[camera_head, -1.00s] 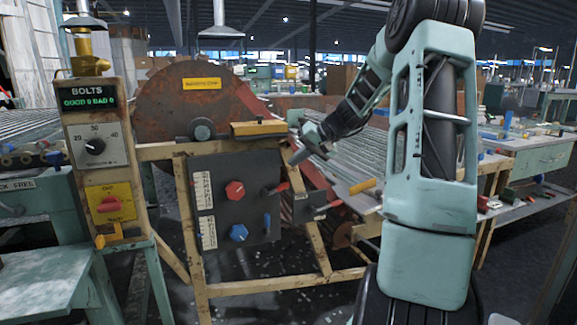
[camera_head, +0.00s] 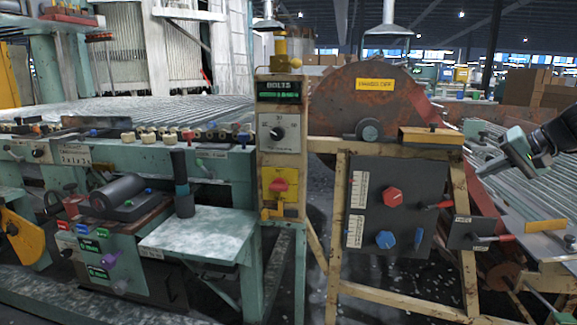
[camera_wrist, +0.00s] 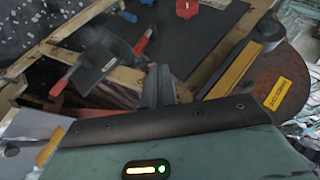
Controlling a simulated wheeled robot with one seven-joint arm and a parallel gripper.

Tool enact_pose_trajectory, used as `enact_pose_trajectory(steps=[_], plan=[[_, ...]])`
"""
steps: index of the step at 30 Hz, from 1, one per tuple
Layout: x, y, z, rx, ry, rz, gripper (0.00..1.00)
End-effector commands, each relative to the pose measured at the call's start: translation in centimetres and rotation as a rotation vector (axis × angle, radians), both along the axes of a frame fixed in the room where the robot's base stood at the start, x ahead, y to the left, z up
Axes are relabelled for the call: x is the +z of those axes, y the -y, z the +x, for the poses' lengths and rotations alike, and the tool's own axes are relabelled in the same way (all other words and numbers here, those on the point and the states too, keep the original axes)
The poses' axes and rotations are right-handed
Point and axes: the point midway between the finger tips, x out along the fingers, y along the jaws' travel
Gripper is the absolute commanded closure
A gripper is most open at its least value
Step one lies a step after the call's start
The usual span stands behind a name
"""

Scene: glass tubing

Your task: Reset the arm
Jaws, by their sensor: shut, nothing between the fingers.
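My gripper (camera_head: 482,172) shows at the right edge of the head view, beside the machine with the large rusty disc. In the wrist view the two dark fingers of my gripper (camera_wrist: 158,86) are together, with nothing between them. They point over the machine's wooden frame, near a red-handled lever (camera_wrist: 142,44). Most of my arm is outside the head view; only its dark end section and the teal gripper body show.
A dark panel (camera_head: 385,235) with red and blue knobs sits below the rusty disc (camera_head: 345,112). A BOLTS post (camera_head: 280,150) stands left of it. A teal bench (camera_head: 200,232) is further left. A conveyor (camera_head: 540,205) runs below my gripper.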

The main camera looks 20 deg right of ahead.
Motion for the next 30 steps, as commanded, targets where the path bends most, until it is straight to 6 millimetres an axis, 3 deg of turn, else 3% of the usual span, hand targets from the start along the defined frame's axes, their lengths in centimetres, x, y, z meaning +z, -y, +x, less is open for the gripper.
enact_pose_trajectory(steps=[4, 7, 12, 15, 20, 24, 30], plan=[[-0.2, -1.6, 0.9, 0.031, -0.016, 0.000, 1.00], [-0.9, -5.6, 2.6, 0.103, -0.059, -0.001, 1.00], [-2.9, -16.9, 5.2, 0.302, -0.182, -0.029, 1.00], [-4.1, -23.6, 5.2, 0.420, -0.253, -0.065, 1.00], [-5.9, -33.3, 3.1, 0.606, -0.349, -0.149, 1.00], [-7.3, -40.4, -0.4, 0.764, -0.409, -0.246, 1.00], [-9.1, -47.9, -7.1, 0.982, -0.457, -0.409, 1.00]])
